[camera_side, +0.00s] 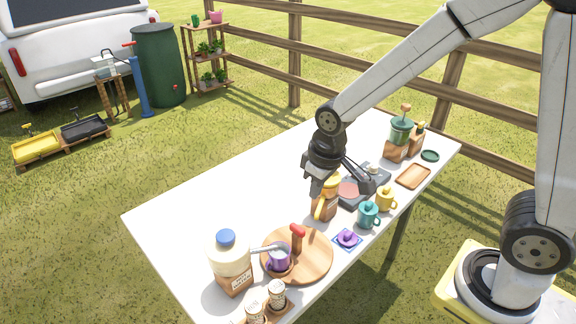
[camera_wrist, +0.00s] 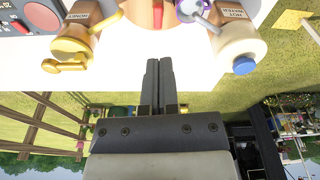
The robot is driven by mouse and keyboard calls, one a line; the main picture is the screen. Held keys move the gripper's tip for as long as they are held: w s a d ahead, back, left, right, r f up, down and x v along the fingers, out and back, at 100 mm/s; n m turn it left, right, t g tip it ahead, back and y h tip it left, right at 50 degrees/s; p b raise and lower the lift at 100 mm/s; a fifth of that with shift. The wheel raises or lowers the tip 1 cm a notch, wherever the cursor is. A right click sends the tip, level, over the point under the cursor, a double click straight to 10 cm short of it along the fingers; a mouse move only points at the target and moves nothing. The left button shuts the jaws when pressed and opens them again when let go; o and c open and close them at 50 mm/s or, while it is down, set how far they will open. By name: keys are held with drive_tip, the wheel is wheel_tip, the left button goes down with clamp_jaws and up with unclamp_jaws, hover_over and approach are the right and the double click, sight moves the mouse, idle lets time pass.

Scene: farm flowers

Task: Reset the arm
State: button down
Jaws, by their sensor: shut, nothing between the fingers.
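My gripper (camera_side: 316,187) hangs above the middle of the white table (camera_side: 190,205) in the side view, beside the yellow-topped honey jar (camera_side: 325,203). In the wrist view my gripper's two fingers (camera_wrist: 158,66) are together, with nothing between them. They appear in front of the table edge, between the honey jar (camera_wrist: 88,28) and the blue-capped bottle (camera_wrist: 237,40). The picture there is upside down, with grass and fence below the table. In the side view the fingertips are small and dark, and their exact height above the table is hard to tell.
A round wooden board (camera_side: 318,258) holds a purple cup (camera_side: 279,258) and a red-handled tool (camera_side: 297,238). The blue-capped bottle (camera_side: 231,265) stands left of it. Teal (camera_side: 368,215) and yellow (camera_side: 386,199) mugs stand to the right. The table's far left is clear.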

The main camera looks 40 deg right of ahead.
drive_tip(key=s+d+f+m, duration=0.1)
drive_tip(key=s+d, duration=0.4)
drive_tip(key=s, duration=0.2)
drive_tip(key=shift+s+f+m+t, duration=0.25)
drive_tip(key=shift+f+m+t, duration=0.1)
drive_tip(key=shift+m+t, duration=0.05)
idle(0.6)
